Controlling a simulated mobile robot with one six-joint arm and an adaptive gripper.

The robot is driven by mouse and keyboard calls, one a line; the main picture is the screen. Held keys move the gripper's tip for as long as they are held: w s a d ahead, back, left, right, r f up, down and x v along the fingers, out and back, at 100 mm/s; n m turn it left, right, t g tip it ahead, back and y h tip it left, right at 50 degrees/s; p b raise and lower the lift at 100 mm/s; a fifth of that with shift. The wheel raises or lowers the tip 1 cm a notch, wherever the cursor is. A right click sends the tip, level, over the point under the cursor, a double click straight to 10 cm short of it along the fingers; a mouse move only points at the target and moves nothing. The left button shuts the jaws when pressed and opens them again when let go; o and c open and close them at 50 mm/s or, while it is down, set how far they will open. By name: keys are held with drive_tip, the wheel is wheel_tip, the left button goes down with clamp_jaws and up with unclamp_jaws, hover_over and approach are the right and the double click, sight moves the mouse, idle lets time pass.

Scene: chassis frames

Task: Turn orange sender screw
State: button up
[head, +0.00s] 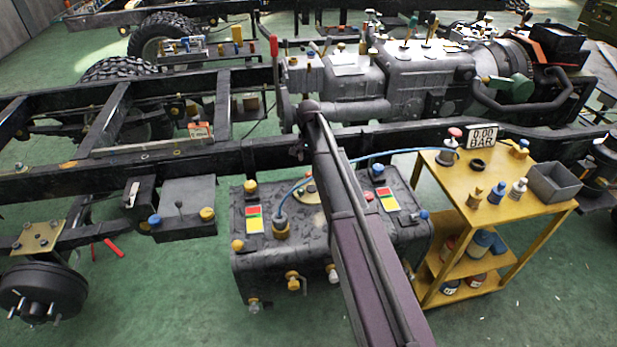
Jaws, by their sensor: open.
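A dark tank (262,262) hangs on the near side of the chassis frame. A round yellow-orange sender flange (306,192) shows on its top, partly behind my arm. I cannot make out a separate orange screw on it. Orange-yellow knobs sit at the tank's left top edge (250,187), its left front corner (237,245) and its front face (292,280). My arm rises across the middle of the tank and bends at its upper end near the frame rail. My gripper is not visible; the arm hides what lies behind it.
A blue hose (400,151) runs from a tank fitting (281,228) to the pump on a yellow cart (480,205) at the right. The frame rail (210,158) and engine (430,80) lie behind.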

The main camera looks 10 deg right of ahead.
sight(309, 173)
drive_tip(key=shift+f+b, duration=2.7)
drive_tip(key=shift+f, duration=0.35)
clamp_jaws()
